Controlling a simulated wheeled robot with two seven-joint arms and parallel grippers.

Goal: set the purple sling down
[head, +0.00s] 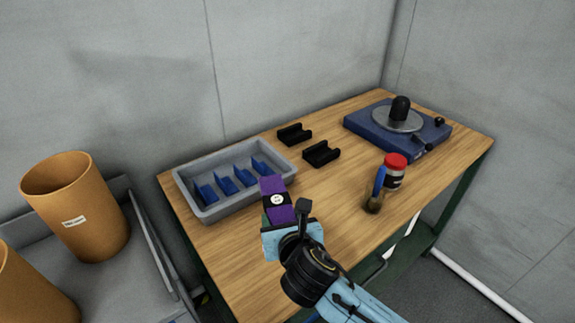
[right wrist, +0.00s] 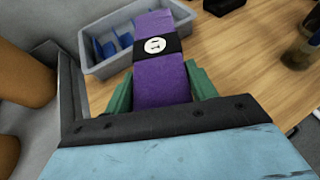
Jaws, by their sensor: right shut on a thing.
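The purple sling (head: 273,186) is a purple block-like piece with a black band and a round white label. My right gripper (head: 278,218) is shut on it, over the wooden table (head: 340,220) in front of the grey tray. In the right wrist view, the sling (right wrist: 160,80) stands out between the two green fingers of my right gripper (right wrist: 160,95), its label facing the camera. The far end of the sling overlaps the tray's edge in that view; I cannot tell its height above the table. My left gripper is not in view.
The grey tray (head: 207,213) with blue dividers is at the table's left. Two black cradles (head: 321,153) stand beyond it. A blue turntable device (head: 366,127) is at the back right. A red-lidded jar (head: 395,172) and a brush in a pot (head: 374,203) stand right. Orange bins (head: 80,205) are left.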

